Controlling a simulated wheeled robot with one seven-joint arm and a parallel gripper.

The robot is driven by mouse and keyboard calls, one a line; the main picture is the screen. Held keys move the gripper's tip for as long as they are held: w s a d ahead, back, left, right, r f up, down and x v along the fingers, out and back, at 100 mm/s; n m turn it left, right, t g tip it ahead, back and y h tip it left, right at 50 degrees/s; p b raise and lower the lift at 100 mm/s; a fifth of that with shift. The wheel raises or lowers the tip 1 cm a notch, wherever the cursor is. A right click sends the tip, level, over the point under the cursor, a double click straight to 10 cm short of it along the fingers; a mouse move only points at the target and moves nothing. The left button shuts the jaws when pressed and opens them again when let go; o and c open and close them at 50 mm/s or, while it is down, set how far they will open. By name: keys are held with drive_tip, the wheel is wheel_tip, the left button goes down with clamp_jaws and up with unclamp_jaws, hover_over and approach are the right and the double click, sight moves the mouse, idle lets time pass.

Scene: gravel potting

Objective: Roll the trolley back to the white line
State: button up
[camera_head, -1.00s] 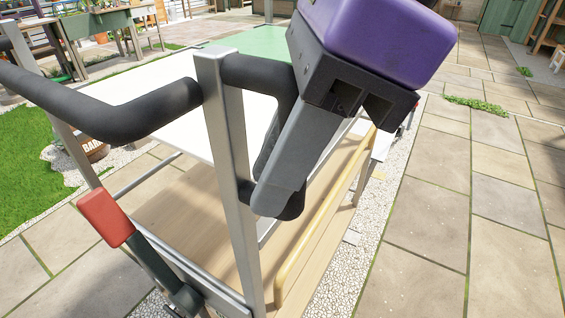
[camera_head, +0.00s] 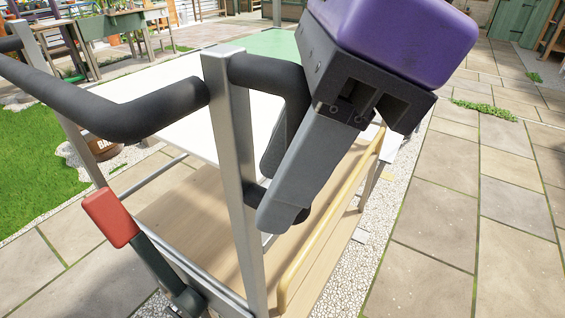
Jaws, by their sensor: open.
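The trolley (camera_head: 238,165) fills the left and middle of the view, with silver posts, a pale wooden deck (camera_head: 185,213) and a yellow side rail (camera_head: 318,232). Its black handle (camera_head: 135,108) has a bent grip on the left and a loop right of the near post. My gripper (camera_head: 277,185), grey with a purple body above, points down at this right loop. Its fingers are open, with the black bar partly hidden behind and between them; contact cannot be told. A red-tipped lever (camera_head: 110,217) stands tilted at the trolley's near end. I cannot make out the white line.
A white and green tabletop (camera_head: 165,125) lies beyond the handle. A white gravel strip (camera_head: 345,275) runs along the trolley's right side. Open stone paving (camera_head: 445,215) lies to the right. Grass (camera_head: 38,165) and a planter bench (camera_head: 110,22) are at the left.

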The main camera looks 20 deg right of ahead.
drive_tip(key=p+v, duration=0.2)
drive_tip(key=v, duration=0.6)
drive_tip(key=shift+f, duration=0.1)
idle(0.6)
